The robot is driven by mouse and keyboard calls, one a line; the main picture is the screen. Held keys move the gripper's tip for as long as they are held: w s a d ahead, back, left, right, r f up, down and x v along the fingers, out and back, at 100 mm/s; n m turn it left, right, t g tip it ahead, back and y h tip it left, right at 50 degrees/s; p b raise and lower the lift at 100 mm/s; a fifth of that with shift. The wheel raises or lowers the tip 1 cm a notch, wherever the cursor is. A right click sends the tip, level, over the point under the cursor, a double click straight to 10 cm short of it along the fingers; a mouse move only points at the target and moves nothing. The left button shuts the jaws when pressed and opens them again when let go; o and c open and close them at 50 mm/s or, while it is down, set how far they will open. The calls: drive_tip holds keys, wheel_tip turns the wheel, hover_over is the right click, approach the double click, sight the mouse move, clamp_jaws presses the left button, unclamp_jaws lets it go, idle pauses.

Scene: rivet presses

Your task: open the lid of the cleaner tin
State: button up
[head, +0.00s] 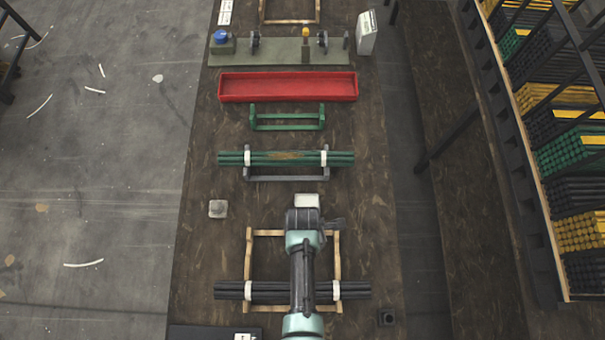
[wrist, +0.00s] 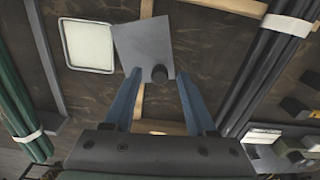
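The cleaner tin (wrist: 67,28) appears as an open square container with a pale inside and a grey rim, left of my gripper in the wrist view. It also shows as a cream square (head: 306,200) just beyond my wrist in the head view. A flat grey square lid (wrist: 142,38) with a dark round knob (wrist: 160,74) lies at a slant over the tin's right edge; whether it is still joined to the tin is unclear. My gripper (wrist: 160,77) has its blue fingers apart, on either side of the knob, with visible gaps.
Dark rods on a wooden rack (head: 335,240) lie beneath my arm. Green rods (head: 270,159) rest on a stand further along the bench. A small grey block (head: 217,208) stands left. A red tray (head: 290,87) is further back. Bare bench lies between the block and rods.

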drive_tip(key=shift+r, duration=0.1)
wheel_tip(320, 180, up, 13)
idle(0.7)
idle(0.5)
